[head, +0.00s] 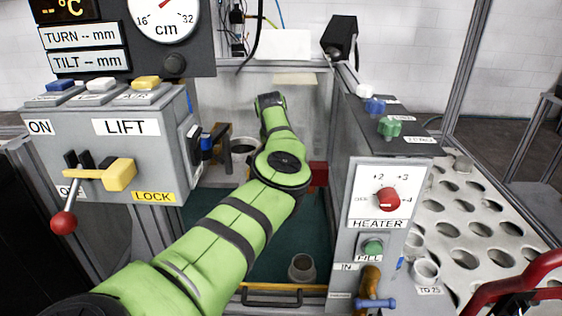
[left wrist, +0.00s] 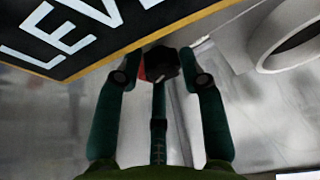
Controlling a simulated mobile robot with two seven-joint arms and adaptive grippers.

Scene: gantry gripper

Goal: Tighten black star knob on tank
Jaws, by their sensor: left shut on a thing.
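In the left wrist view a black knob (left wrist: 163,66) sits between the two dark green fingers of my left gripper (left wrist: 161,72). The gripper is shut on the knob, one fingertip on each side. A bit of red shows just left of the knob. The knob's far side and what it is fixed to are hidden. In the head view my green left arm (head: 235,225) reaches from the bottom left to the back of the bay; its gripper and the knob cannot be made out there. My right gripper is in neither view.
A dark "LEV..." sign (left wrist: 75,28) slants close above the left fingertip. A pale round ring (left wrist: 292,40) is at the right. In the head view the grey LIFT box (head: 110,145) stands left of my arm and the HEATER panel (head: 375,225) right of it.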

